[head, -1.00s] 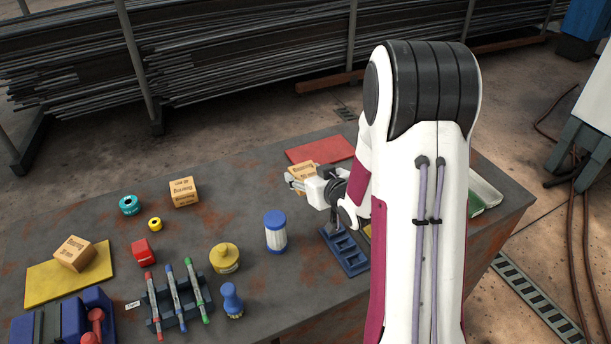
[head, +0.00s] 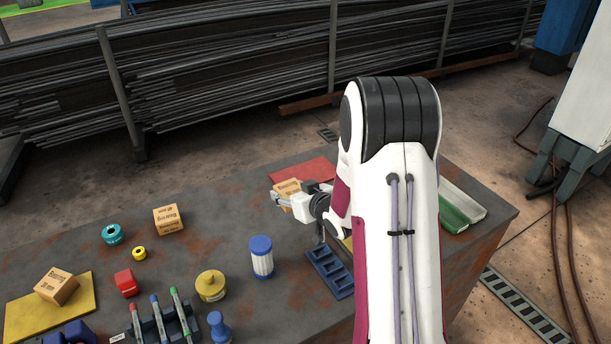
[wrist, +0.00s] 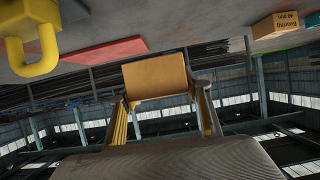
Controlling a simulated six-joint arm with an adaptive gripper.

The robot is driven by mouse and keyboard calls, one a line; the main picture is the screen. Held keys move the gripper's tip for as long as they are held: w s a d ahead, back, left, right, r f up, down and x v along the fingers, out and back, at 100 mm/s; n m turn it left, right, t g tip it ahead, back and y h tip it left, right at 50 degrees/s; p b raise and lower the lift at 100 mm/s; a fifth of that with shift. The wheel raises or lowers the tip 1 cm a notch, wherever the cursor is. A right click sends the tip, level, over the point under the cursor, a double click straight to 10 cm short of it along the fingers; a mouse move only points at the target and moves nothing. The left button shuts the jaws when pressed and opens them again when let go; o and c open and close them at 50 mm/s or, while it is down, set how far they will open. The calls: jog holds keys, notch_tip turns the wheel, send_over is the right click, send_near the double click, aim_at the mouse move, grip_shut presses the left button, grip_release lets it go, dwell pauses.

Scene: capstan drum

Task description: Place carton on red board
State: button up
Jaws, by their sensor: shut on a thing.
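My gripper (head: 286,201) is shut on a tan carton (head: 288,187), with one finger on each side of it. In the wrist view the held carton (wrist: 155,74) sits between the fingers at the centre. The red board (head: 305,170) lies flat at the table's far edge. In the head view the carton overlaps its near left part. In the wrist view the red board (wrist: 105,54) shows left of the carton, with the table surface at the top of the picture. The carton appears raised; its exact height cannot be told. My arm hides part of the board's right side.
A second carton (head: 167,219) stands left on the table (head: 205,245), and a third (head: 56,287) on a yellow board (head: 82,308). A blue-lidded jar (head: 261,257) and blue tray (head: 330,272) stand nearer. A yellow padlock-like thing (wrist: 38,45) shows in the wrist view.

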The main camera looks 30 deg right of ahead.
aim_at(294, 176)
jog(key=w+d+r, duration=0.3)
jog(key=w+d, duration=0.5)
jog(key=w, duration=0.5)
jog(key=shift+w, duration=0.15)
jog(key=shift+f, duration=0.1)
jog(key=shift+f, duration=3.05)
jog(key=shift+f, duration=0.1)
jog(key=shift+f, duration=1.8)
jog(key=shift+f, duration=0.15)
jog(key=o, duration=1.4)
jog(key=shift+c, duration=0.2)
